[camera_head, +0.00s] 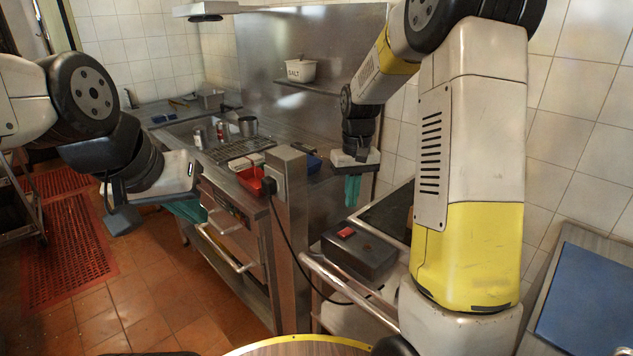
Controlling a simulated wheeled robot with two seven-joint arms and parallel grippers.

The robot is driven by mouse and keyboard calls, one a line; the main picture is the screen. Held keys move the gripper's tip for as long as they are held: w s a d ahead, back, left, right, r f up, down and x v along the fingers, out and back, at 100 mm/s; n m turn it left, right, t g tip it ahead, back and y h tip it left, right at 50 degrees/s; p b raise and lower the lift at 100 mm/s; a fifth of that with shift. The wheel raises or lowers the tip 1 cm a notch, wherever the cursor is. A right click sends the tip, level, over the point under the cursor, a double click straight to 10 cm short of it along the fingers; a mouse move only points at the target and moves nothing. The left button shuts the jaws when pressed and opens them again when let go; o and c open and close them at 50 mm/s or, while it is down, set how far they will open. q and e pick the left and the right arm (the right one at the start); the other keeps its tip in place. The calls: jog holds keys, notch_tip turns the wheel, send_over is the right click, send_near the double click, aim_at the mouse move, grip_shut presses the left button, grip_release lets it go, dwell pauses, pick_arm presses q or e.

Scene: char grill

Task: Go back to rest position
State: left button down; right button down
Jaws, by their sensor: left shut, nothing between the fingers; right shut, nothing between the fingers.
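My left gripper (187,210) is at the left, past the dark wrist, with its teal fingers pointing down in front of the steel counter. It is shut and empty, partly hidden behind its own wrist. My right gripper (352,191) hangs below its wrist near the middle, teal fingers together and pointing down, shut and empty. It is in front of the steel back wall, to the right of the counter. My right arm's large white and yellow links cover much of the right side.
A steel counter holds a grate (240,149), a pot (248,126) and a red container (251,181). A steel post (289,240) with a cable stands in the middle. A salt pot (301,70) sits on a shelf.

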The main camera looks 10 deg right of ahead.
jog(key=s+r+t+y, duration=0.1)
jog(key=s+r+t, duration=0.1)
jog(key=s+r, duration=0.8)
jog(key=s+a+r+t, duration=0.1)
jog(key=s+r+t, duration=0.1)
jog(key=s, duration=0.5)
jog(key=s+a+r+m+t+y, duration=0.1)
jog(key=s+r, duration=0.1)
jog(key=s, duration=0.5)
jog(key=shift+a+t, duration=0.3)
jog(key=shift+t, duration=0.1)
